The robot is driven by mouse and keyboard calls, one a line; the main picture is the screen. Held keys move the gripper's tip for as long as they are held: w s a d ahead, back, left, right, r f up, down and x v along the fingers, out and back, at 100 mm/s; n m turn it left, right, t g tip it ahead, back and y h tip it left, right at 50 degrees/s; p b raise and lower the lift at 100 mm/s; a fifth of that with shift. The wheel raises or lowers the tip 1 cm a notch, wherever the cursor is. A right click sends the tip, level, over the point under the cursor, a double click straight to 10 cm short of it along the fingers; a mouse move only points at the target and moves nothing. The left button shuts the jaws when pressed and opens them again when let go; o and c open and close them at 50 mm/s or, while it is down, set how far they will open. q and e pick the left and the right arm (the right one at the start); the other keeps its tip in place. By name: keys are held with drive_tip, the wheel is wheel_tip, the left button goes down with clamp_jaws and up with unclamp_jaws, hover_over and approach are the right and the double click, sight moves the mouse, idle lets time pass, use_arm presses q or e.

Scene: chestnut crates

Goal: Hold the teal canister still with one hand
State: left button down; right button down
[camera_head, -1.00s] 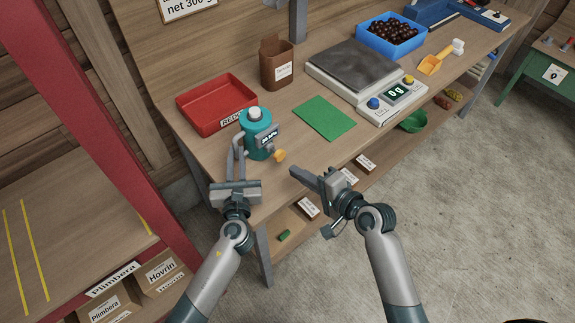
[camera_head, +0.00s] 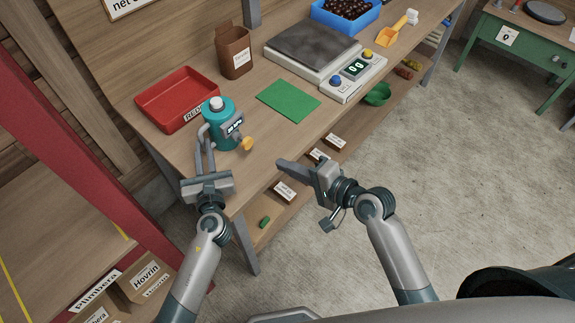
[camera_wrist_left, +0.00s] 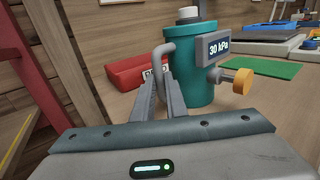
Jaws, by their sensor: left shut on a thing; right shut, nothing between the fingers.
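The teal canister (camera_head: 218,134) stands upright on the wooden workbench near its left front edge. It has a grey cap, a small display, an orange knob and a grey handle on its left side. In the left wrist view the canister (camera_wrist_left: 187,75) fills the upper middle and its display reads 30 kPa. My left gripper (camera_head: 204,143) is shut on the canister's handle (camera_wrist_left: 165,60); the fingertips (camera_wrist_left: 162,82) partly hide its lower part. My right gripper (camera_head: 284,166) is shut and empty, off the bench's front edge, right of the canister and apart from it.
A red tray (camera_head: 150,105) lies behind the canister. A green mat (camera_head: 289,101) and a scale (camera_head: 338,86) lie to the right, with a brown container (camera_head: 235,58) behind. A blue crate (camera_head: 330,20) and yellow scoop (camera_head: 387,37) are farther back. A red post (camera_head: 75,150) stands left.

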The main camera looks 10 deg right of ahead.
use_arm(q)
drive_tip(key=c, duration=1.7)
unclamp_jaws()
drive_tip(key=shift+s, duration=0.1)
drive_tip(key=s, duration=1.1)
drive_tip(key=shift+s+d, duration=0.4)
